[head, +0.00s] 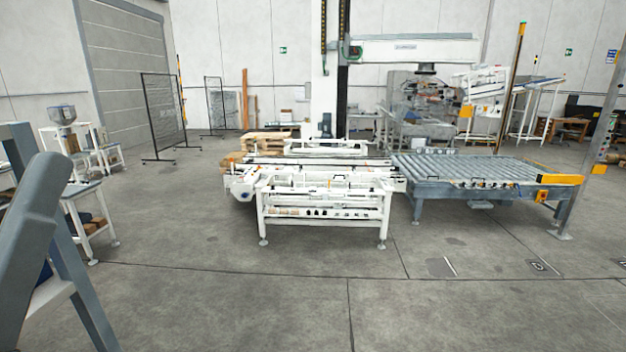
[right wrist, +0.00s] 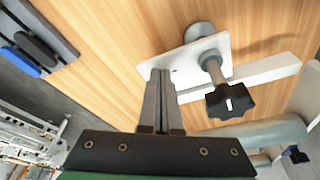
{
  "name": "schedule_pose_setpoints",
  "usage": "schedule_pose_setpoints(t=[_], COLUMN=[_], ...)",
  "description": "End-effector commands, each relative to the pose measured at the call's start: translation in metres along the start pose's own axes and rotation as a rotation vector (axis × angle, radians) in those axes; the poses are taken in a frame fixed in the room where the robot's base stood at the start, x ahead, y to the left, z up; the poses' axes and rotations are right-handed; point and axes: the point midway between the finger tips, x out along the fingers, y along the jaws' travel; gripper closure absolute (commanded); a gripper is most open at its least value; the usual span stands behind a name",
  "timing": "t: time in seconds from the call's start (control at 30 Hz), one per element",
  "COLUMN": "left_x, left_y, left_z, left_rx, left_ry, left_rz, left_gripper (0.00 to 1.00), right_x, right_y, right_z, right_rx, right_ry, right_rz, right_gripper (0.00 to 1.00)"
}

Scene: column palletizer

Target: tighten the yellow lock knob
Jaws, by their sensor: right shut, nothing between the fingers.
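In the right wrist view my right gripper (right wrist: 160,74) is shut and empty. Its fingertips are at or over the edge of a white plate (right wrist: 192,62) at a wooden panel; I cannot tell whether they touch. A black star-shaped knob (right wrist: 231,103) with a white mark sits on a metal stem to the right of the fingers, apart from them. A smaller dark knob (right wrist: 298,155) shows at the lower right. I see no clearly yellow knob in the right wrist view. In the head view no knob can be made out, and neither gripper shows.
The wooden panel (right wrist: 105,50) lies behind the gripper. A blue handle (right wrist: 20,62) and a black handle are at the upper left. A pale cylinder (right wrist: 255,134) is below the knob. In the head view, a white conveyor frame (head: 325,212) and roller conveyor (head: 470,168) stand beyond open floor.

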Motion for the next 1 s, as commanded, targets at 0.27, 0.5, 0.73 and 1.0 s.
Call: schedule_pose_setpoints(t=[0.27, 0.5, 0.73, 1.0], left_x=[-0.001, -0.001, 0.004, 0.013], left_y=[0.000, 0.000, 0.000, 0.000], left_z=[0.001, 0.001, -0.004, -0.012], left_rx=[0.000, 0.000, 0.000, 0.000], left_ry=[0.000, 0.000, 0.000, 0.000], left_rz=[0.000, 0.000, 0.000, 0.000], left_gripper=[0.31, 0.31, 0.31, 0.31], right_x=[0.001, 0.001, -0.002, -0.013], right_y=[-0.001, -0.001, 0.000, 0.000], right_z=[-0.004, -0.006, 0.000, -0.001], right_rx=[-0.002, -0.003, -0.002, -0.001], right_ry=[0.002, 0.004, 0.004, 0.002], right_rz=[0.000, -0.001, -0.001, -0.001], right_gripper=[1.00, 1.00, 1.00, 1.00])
